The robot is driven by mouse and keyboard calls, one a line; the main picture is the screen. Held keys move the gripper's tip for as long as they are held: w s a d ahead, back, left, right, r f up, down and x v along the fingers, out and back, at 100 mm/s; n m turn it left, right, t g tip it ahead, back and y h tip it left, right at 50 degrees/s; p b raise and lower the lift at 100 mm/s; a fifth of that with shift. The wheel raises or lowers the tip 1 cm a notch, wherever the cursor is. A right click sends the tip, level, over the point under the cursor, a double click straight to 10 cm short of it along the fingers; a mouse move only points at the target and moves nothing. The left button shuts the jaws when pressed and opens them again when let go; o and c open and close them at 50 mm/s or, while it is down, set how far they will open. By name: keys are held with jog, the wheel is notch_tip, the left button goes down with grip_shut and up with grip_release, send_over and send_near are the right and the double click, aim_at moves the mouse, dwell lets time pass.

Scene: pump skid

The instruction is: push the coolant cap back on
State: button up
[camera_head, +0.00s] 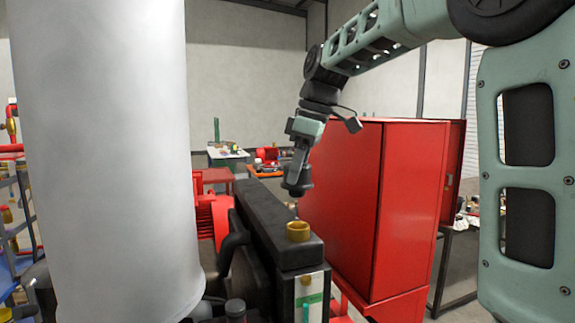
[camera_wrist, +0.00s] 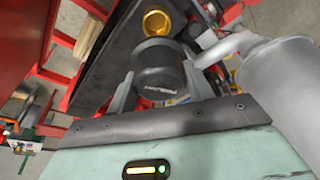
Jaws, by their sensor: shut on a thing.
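The coolant cap (camera_wrist: 158,70) is dark and round, with faint lettering on its face. My gripper (camera_wrist: 159,82) is shut on it, one finger on each side in the wrist view. The cap also shows as a dark piece (camera_head: 298,187) at the end of my arm in the head view. The brass-coloured filler neck (camera_head: 298,231) stands open on top of the long black tank (camera_head: 262,213). The cap is above and apart from the neck in the head view. In the wrist view the neck (camera_wrist: 157,23) shows beyond the cap.
A large white cylinder (camera_head: 105,150) stands close on the left. A red cabinet (camera_head: 345,190) stands right of the black tank, close to my gripper. A black hose (camera_head: 232,245) bends beside the tank. Benches with small items stand at the back.

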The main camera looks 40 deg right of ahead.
aim_at(300, 191)
jog(key=shift+s+f+b, duration=0.1)
jog(key=shift+f+b, duration=2)
jog(key=shift+f, duration=0.5)
jog(key=shift+r, duration=0.1)
jog(key=shift+s, duration=0.15)
jog(key=shift+f+b, duration=1.35)
jog(key=shift+f, duration=0.4)
jog(key=o, duration=1.4)
jog(key=shift+r, duration=0.15)
